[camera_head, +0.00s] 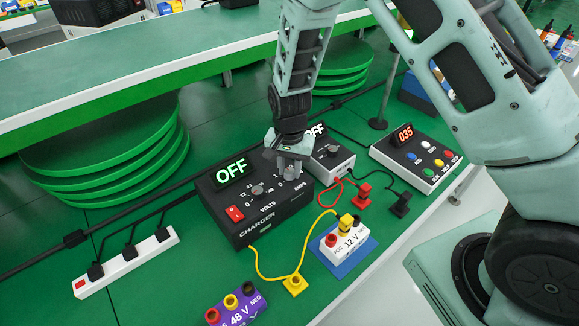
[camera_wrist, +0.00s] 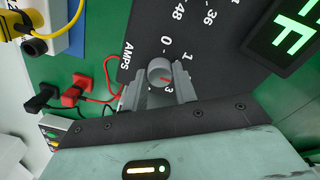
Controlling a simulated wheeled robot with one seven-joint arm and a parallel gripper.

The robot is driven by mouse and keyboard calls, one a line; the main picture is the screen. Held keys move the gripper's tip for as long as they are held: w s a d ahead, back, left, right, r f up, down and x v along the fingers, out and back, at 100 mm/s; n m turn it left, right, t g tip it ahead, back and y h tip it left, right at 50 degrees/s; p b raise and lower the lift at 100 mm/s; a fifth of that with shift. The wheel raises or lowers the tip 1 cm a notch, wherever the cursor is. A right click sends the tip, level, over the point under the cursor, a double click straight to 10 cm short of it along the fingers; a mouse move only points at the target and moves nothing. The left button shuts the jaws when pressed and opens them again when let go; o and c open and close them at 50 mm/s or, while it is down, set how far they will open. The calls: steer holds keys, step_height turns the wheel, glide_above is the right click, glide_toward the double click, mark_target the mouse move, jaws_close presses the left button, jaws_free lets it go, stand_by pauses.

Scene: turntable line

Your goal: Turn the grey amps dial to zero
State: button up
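The grey amps dial (camera_wrist: 160,70) is a small round knob on the black charger (camera_head: 243,220). In the wrist view it sits beside the word AMPS, among the marks 0, 1 and 3. Its red pointer line is turned away from the 0, toward the side of the 3. My gripper (camera_wrist: 160,84) has one finger on each side of the dial, with no clear gap between fingers and knob. In the head view my gripper (camera_head: 289,165) is over the right part of the charger's panel and partly hides the dial. The charger's green display reads OFF.
The grey volts dial (camera_head: 257,190) and a red switch (camera_head: 234,213) are left of my gripper. A second OFF unit (camera_head: 332,160) stands close on the right. A white power strip (camera_head: 125,262) lies left.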

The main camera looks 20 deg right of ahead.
mark_target(289, 170)
steer(key=shift+n, duration=0.4)
steer(key=n, duration=0.3)
steer(key=shift+n+b, duration=0.3)
steer(key=shift+b, duration=0.05)
steer(key=n, duration=0.5)
steer(key=shift+n, duration=0.3)
steer(key=n, duration=0.5)
steer(key=shift+n, duration=2.4)
steer(key=o, duration=1)
step_height(289, 170, up, 18)
steer(key=shift+f+b, duration=0.25)
steer(key=shift+b, duration=0.3)
